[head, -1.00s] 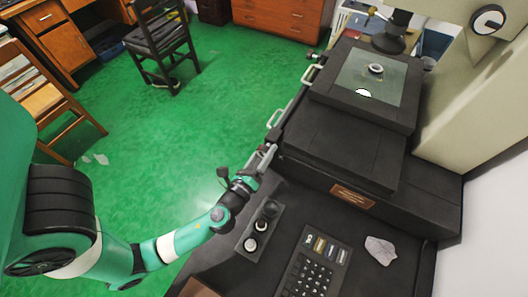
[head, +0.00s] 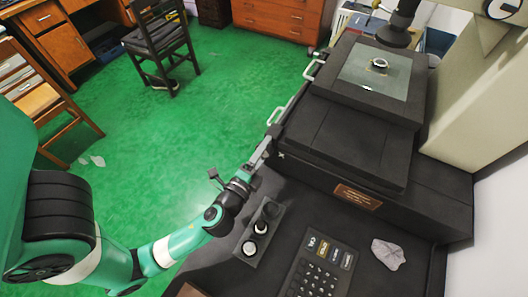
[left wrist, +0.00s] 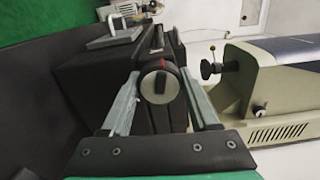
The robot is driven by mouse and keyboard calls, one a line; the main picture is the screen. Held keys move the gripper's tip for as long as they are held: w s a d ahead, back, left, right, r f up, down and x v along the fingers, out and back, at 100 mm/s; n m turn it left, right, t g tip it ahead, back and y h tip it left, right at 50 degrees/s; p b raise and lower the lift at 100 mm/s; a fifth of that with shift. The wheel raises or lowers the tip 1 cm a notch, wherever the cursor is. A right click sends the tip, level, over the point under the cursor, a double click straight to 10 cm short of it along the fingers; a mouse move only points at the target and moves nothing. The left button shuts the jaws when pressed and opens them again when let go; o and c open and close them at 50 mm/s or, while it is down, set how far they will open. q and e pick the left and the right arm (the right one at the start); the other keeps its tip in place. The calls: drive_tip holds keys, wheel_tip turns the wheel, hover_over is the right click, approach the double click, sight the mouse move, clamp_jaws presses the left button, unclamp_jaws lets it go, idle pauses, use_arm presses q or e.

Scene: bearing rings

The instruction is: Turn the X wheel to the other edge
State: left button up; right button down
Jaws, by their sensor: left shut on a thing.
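In the head view the left gripper (head: 263,152) is at the near left corner of the black stage (head: 350,145), and the wheel is hidden there. A bearing ring (head: 380,64) lies on the glass plate (head: 398,82) of the stage. My right gripper is not in view.
A small panel with round knobs (head: 260,228) sits close to my left wrist. A keypad (head: 318,265) and a pale crumpled piece (head: 388,253) lie on the dark bench.

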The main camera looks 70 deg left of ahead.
use_arm(q)
drive_tip(key=n+b, duration=0.2)
drive_tip(key=n, duration=0.2)
drive_tip(key=shift+n, duration=0.3)
idle(0.5)
drive_tip(key=o, duration=1.4)
drive_tip(key=shift+c, duration=0.2)
